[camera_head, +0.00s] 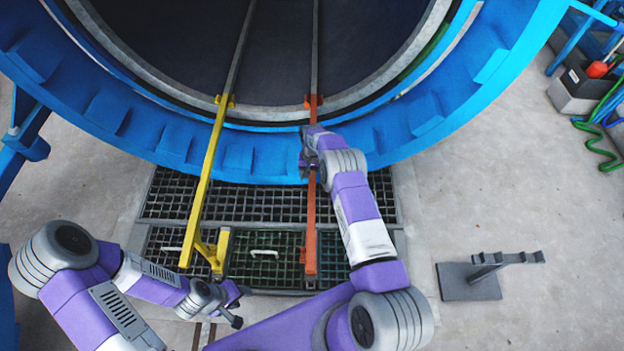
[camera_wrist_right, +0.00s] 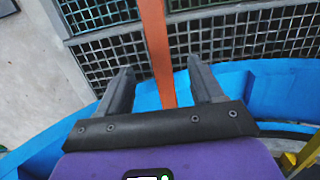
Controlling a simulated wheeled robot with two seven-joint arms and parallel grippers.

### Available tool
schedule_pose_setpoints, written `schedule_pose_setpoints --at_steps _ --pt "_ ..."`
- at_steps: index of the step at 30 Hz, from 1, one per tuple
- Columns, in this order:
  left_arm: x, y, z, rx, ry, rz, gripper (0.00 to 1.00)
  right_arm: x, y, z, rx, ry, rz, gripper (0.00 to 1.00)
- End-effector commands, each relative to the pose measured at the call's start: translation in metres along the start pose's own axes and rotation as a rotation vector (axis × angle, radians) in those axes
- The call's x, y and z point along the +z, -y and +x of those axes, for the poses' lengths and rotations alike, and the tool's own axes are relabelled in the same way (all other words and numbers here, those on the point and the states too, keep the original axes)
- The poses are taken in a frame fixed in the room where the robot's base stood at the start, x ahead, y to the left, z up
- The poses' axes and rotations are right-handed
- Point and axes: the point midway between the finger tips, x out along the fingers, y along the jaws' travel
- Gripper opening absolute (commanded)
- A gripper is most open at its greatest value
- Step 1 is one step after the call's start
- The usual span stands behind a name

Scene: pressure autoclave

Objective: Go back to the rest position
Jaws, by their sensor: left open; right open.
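My right arm reaches forward to the blue rim of the autoclave (camera_head: 430,110). Its gripper (camera_head: 306,170) is at the orange rail (camera_head: 311,225), near where the rail meets the rim. In the right wrist view my right gripper (camera_wrist_right: 158,88) has its two fingers apart, with the orange rail (camera_wrist_right: 155,45) running between them; no contact shows. My left arm is folded low at the left in the head view. Its gripper (camera_head: 236,305) is over the floor near the front edge of the grating, and its fingers are small and hard to make out. It holds nothing that I can see.
A yellow rail (camera_head: 203,185) runs parallel to the orange one, left of it. Dark floor grating (camera_head: 265,205) lies below both. A grey stand (camera_head: 472,281) is on the floor at right. A grey box with green hoses (camera_head: 574,93) is at far right. Concrete between them is clear.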

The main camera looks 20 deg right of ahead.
Motion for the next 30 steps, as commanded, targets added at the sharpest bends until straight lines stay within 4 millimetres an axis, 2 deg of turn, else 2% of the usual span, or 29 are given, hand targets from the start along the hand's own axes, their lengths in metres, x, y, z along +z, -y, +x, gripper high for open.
schedule_pose_setpoints --at_steps 1,3,7,24,28,30 --pt "0.000 -0.002 -0.004 0.000 0.000 0.000 0.43 0.000 0.000 -0.010 0.000 0.000 0.000 0.66" --pt "0.000 -0.002 -0.006 0.000 0.000 0.000 0.43 0.000 0.000 -0.017 0.000 -0.001 0.001 0.66" --pt "0.000 -0.003 -0.007 0.000 0.000 0.000 0.43 0.000 0.000 -0.023 0.000 0.001 0.001 0.66" --pt "0.000 -0.003 -0.007 0.000 0.000 0.000 0.43 0.001 0.000 -0.023 -0.001 0.001 0.000 0.66" --pt "0.001 -0.004 -0.011 0.000 0.000 0.000 0.43 0.010 0.002 -0.019 -0.017 0.007 -0.010 0.66" --pt "0.001 -0.005 -0.015 0.000 0.000 0.000 0.43 0.023 0.004 -0.013 -0.036 0.013 -0.021 0.66"
